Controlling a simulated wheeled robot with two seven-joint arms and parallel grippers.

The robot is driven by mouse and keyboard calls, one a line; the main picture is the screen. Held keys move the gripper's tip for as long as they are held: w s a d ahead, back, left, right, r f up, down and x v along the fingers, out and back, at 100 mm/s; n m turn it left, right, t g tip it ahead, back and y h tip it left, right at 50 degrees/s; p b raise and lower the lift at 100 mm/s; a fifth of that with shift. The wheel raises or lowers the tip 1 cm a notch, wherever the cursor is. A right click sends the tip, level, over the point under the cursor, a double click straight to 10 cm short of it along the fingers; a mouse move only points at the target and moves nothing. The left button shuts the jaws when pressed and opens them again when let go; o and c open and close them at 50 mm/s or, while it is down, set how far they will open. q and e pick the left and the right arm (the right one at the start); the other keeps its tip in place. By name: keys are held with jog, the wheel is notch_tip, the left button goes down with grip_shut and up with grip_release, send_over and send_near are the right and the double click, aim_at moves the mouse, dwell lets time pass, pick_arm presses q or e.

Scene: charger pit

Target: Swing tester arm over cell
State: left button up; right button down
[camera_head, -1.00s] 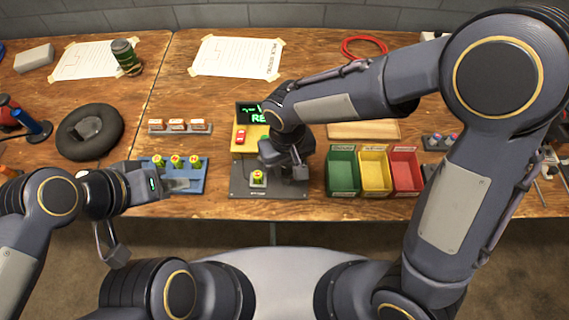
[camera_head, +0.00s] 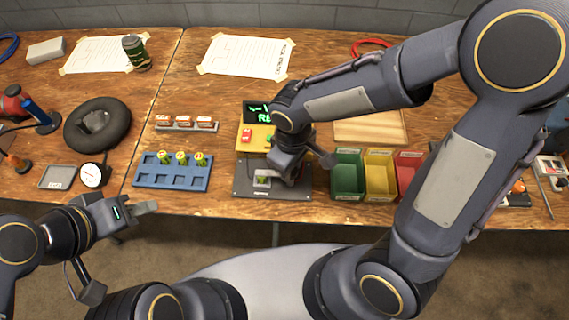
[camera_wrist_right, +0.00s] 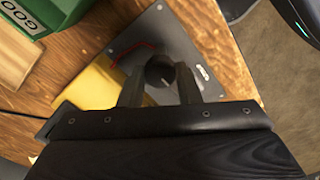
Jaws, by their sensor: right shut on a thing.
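The tester has a yellow box (camera_head: 246,147), a dark screen with green writing (camera_head: 256,112) and a grey base plate (camera_head: 246,189). A small cell (camera_head: 262,181) stands in the holder on the plate; its top is hard to make out. My right gripper (camera_head: 290,174) is over the right part of the plate, just right of the cell. In the right wrist view its fingers (camera_wrist_right: 160,88) are shut around a dark round knob (camera_wrist_right: 160,71), apparently the tester arm's. The rest of that arm is mostly hidden. My left gripper (camera_head: 146,207) is empty at the table's front edge; its jaw gap is unclear.
A blue rack (camera_head: 172,183) with several green-yellow cells stands left of the tester. Green (camera_head: 347,176), yellow (camera_head: 380,177) and red bins stand to its right. A round dial gauge (camera_head: 92,175) and a grey tray (camera_head: 58,176) lie at the left.

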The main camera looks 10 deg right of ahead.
dwell(0.4)
jog(key=c, duration=1.1)
grip_release()
jog(key=shift+o, duration=0.2)
notch_tip(320, 180, up, 8)
jog(key=shift+f+p, duration=0.1)
jog(key=shift+p, duration=0.45)
jog(key=shift+d, duration=0.1)
jog(key=s+d+r+m+t+y+p, duration=0.2)
jog(key=s+d+r+m+t, duration=0.3)
jog(key=s+d+m, duration=0.5)
notch_tip(320, 180, up, 3)
jog(key=shift+d+f+t+y, duration=0.15)
jog(key=shift+d+t+y, duration=0.15)
jog(key=shift+d+y, duration=0.5)
